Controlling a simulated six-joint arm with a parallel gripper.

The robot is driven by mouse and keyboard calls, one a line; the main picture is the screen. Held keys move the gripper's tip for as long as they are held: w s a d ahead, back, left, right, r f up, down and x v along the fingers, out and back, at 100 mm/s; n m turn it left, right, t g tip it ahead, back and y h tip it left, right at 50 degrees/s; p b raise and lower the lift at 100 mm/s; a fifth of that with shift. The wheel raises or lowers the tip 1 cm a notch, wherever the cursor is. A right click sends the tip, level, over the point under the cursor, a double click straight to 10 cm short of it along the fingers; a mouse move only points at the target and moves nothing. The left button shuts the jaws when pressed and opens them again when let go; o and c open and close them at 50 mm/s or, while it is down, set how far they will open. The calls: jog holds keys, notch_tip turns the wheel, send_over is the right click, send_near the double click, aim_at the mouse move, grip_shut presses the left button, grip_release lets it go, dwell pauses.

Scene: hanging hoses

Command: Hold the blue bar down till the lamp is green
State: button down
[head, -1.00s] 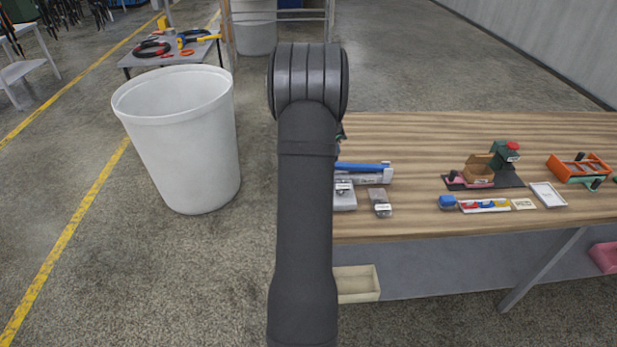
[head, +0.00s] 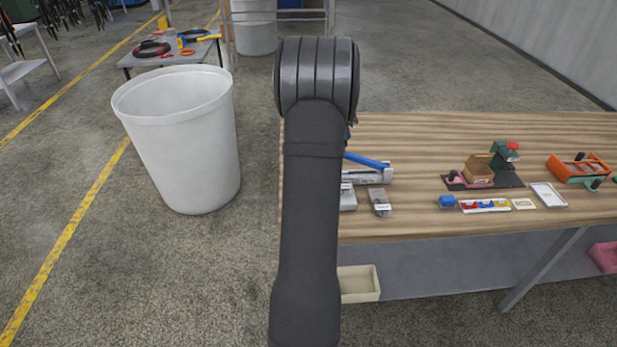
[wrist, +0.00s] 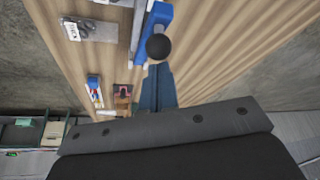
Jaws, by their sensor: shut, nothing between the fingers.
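The blue bar (head: 368,161) is part of a pale grey device (head: 374,177) near the table's left end. In the head view it slopes, its left part higher and partly hidden behind my arm. In the wrist view the blue bar (wrist: 160,14) ends near a black ball knob (wrist: 158,47). My gripper (wrist: 156,70) is shut and empty, its tips close to the knob in the picture; I cannot tell whether they touch. In the head view my arm hides the gripper. I cannot make out the lamp in either view.
A large white bin (head: 180,140) stands left of the table. The table's back strip is clear.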

jog(key=d+r, duration=0.8)
jog(key=r, duration=0.5)
dwell(1.4)
notch_tip(320, 180, down, 6)
dwell(0.6)
dwell(1.1)
